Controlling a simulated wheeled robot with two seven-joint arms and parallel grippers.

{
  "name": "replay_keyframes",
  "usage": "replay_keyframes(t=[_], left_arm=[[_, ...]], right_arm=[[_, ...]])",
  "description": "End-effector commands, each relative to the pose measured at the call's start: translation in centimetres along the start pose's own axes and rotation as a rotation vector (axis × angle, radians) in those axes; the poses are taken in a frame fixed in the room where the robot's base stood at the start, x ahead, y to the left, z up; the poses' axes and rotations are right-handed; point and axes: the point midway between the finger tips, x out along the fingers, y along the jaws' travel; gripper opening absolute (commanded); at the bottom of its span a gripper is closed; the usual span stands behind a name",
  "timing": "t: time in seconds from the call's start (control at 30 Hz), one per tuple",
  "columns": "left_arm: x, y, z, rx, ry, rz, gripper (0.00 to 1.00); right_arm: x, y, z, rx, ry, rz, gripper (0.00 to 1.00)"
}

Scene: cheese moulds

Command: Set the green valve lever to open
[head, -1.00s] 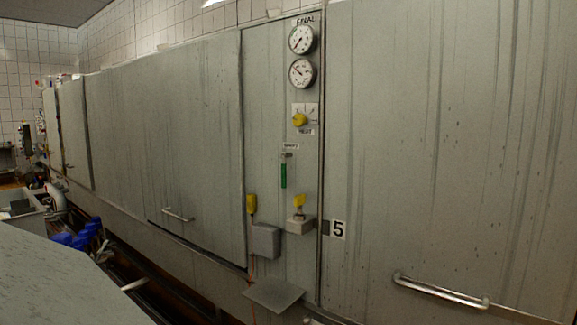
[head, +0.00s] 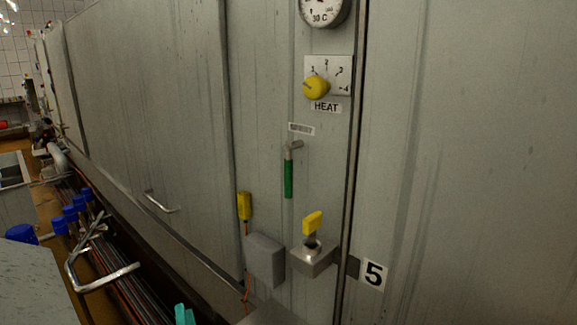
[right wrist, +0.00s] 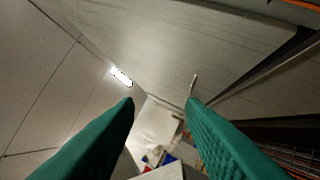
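The green valve lever (head: 289,178) hangs straight down from a small metal pivot (head: 293,147) on the grey panel, below a small label (head: 301,129). The label's writing is too small to read. Only teal fingertips of my right gripper (head: 184,315) show at the bottom edge of the head view, lower and left of the lever and apart from it. In the right wrist view my right gripper (right wrist: 160,104) has its two teal fingers spread wide with nothing between them. I cannot make out the green lever in that view. My left gripper is not in view.
Above the lever are a yellow HEAT knob (head: 316,88) and a round gauge (head: 323,10). Below it are a yellow switch (head: 312,222) on a metal box, a grey box (head: 265,260) and another yellow piece (head: 244,205). Blue-handled pipes (head: 72,214) run at the left.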

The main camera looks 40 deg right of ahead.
Motion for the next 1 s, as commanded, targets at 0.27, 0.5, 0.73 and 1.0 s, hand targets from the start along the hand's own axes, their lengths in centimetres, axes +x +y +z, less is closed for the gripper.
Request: replay_keyframes(t=[0.27, 0.5, 0.73, 1.0], left_arm=[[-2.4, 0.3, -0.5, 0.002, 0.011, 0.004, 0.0], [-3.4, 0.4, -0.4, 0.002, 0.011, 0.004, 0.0], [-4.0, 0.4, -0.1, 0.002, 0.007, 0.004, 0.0], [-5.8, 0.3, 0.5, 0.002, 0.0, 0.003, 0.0]], right_arm=[[6.7, 19.8, 18.0, 0.847, -0.706, 0.264, 0.36], [4.7, 25.0, 25.5, 1.464, -1.038, 0.309, 0.36], [4.7, 25.1, 27.1, 1.588, -1.092, 0.298, 0.36], [7.5, 22.8, 30.8, 1.58, -1.091, 0.3, 0.36]])
